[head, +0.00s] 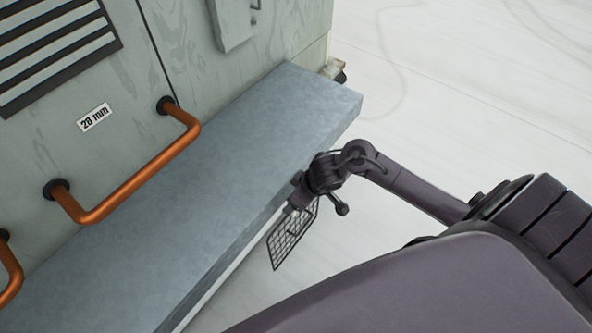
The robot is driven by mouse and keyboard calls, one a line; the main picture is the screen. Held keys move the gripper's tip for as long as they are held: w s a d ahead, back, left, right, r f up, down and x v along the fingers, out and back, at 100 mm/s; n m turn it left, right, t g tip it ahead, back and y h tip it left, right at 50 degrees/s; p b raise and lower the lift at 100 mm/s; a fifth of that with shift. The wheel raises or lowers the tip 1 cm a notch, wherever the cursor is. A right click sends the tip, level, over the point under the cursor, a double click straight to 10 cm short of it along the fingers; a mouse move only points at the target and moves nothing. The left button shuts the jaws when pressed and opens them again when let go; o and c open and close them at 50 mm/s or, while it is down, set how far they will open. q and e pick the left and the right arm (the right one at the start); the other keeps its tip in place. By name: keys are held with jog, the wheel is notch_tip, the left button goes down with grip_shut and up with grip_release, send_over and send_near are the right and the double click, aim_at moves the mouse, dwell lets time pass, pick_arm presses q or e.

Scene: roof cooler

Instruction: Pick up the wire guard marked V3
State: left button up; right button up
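A dark wire guard (291,236), a flat black grid, hangs tilted just beyond the front edge of the grey ledge. My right gripper (300,203) is at the guard's upper end and appears shut on it. The fingers are small and partly hidden by the wrist. No V3 mark can be read on the guard from here. My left gripper is not in view.
A grey-blue ledge (222,180) runs along the pale cabinet (160,60) and its top is bare. Orange pipe handles (135,187) stick out over it at the left. A label reads "28 mm" (95,117). Pale floor (450,80) at the upper right is clear.

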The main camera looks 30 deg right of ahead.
jog(key=shift+w+a+f, duration=0.1)
jog(key=shift+w+f, duration=0.1)
jog(key=shift+f, duration=0.15)
jog(key=shift+c, duration=0.4)
jog(key=shift+r, duration=0.1)
grip_shut()
